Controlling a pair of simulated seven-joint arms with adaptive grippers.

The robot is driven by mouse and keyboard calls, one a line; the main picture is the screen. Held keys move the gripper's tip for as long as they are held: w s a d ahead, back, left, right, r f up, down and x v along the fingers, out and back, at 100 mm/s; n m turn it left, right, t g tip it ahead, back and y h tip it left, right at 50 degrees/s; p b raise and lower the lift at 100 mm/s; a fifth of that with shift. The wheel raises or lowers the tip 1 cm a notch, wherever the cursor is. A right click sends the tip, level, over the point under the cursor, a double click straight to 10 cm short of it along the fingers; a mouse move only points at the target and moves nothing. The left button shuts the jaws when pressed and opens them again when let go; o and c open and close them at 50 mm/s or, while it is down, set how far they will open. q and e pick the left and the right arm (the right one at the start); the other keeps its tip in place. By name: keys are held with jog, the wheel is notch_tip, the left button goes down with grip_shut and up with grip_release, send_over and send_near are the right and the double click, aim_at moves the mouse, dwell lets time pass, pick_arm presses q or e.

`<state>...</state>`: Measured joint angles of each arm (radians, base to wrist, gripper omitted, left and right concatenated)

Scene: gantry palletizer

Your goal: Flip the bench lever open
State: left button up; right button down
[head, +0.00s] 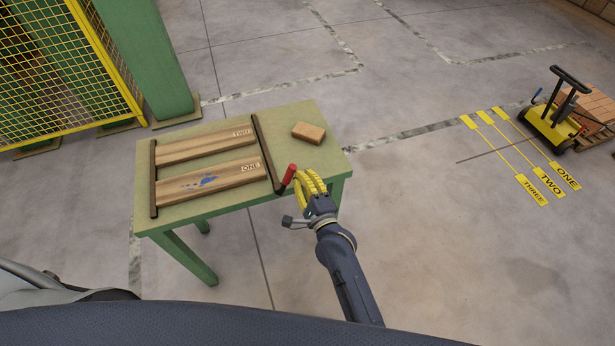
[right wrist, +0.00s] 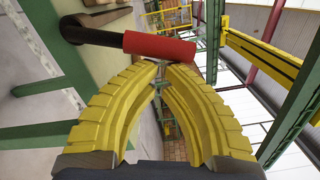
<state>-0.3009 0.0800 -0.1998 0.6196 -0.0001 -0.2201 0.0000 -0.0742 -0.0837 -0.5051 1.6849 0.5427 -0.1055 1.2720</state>
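The green bench (head: 215,213) stands left of centre in the head view. Its lever has a red grip (head: 289,174) and a dark shaft, at the bench's front right edge. In the right wrist view the red grip (right wrist: 160,47) lies across the picture, just beyond the fingertips. My right gripper (head: 301,177) has yellow curved fingers and is right beside the grip. Its fingertips (right wrist: 165,67) come together with almost no gap, and the grip is not between them. I cannot tell whether they touch it. My left gripper is not in view.
Two wooden boards marked TWO (head: 205,145) and ONE (head: 210,181) lie on the bench between dark rails. A small wooden block (head: 309,132) sits at the back right. A yellow mesh fence (head: 55,60) stands left. A yellow cart (head: 551,125) stands far right.

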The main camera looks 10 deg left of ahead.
dwell(0.4)
jog(key=s+d+f, duration=0.1)
jog(key=s+d, duration=0.6)
jog(key=d, duration=0.1)
jog(key=shift+s+d+f, duration=0.3)
jog(key=shift+d, duration=0.05)
dwell(0.5)
